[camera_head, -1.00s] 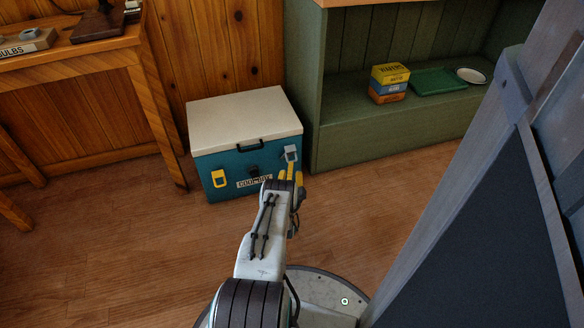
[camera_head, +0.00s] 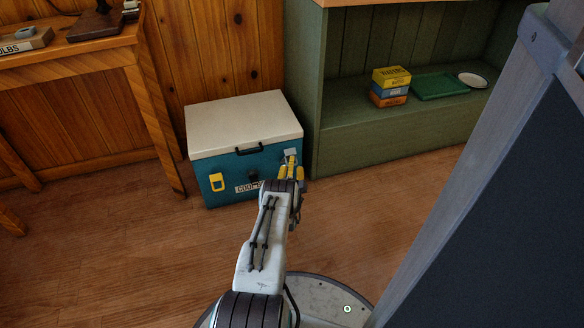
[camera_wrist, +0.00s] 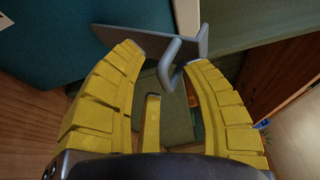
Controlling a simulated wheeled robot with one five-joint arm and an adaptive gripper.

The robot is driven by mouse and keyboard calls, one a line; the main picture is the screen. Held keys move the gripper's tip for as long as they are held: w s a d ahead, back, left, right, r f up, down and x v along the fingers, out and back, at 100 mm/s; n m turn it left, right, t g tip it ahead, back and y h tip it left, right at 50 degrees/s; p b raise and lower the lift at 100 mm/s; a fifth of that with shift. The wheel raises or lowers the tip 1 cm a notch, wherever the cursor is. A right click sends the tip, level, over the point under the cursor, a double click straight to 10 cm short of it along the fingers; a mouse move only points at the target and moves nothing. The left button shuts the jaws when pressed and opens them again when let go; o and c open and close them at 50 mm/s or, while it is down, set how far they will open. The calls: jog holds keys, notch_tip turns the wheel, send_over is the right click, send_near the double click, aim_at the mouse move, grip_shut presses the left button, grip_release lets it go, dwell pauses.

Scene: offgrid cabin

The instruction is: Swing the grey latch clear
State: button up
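The grey latch (camera_head: 291,153) is on the right part of the front of a teal cooler (camera_head: 225,172) with a cream lid. In the wrist view the latch shows as a grey plate with a bent bar (camera_wrist: 170,65) standing out from it. My gripper (camera_head: 290,166) is at the latch and partly hides it in the head view. In the wrist view the yellow fingers of my gripper (camera_wrist: 166,60) are apart, with the bar between their tips. I cannot tell whether either finger touches it. A yellow latch (camera_head: 217,182) is on the cooler's left front.
A green shelf unit (camera_head: 400,125) stands right of the cooler, holding stacked boxes (camera_head: 390,87), a green tray (camera_head: 438,86) and a white dish (camera_head: 472,79). A wooden table (camera_head: 80,62) is at left. A large grey-framed dark panel (camera_head: 500,220) fills the right foreground. Floor in front is clear.

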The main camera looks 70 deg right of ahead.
grip_shut()
dwell(0.3)
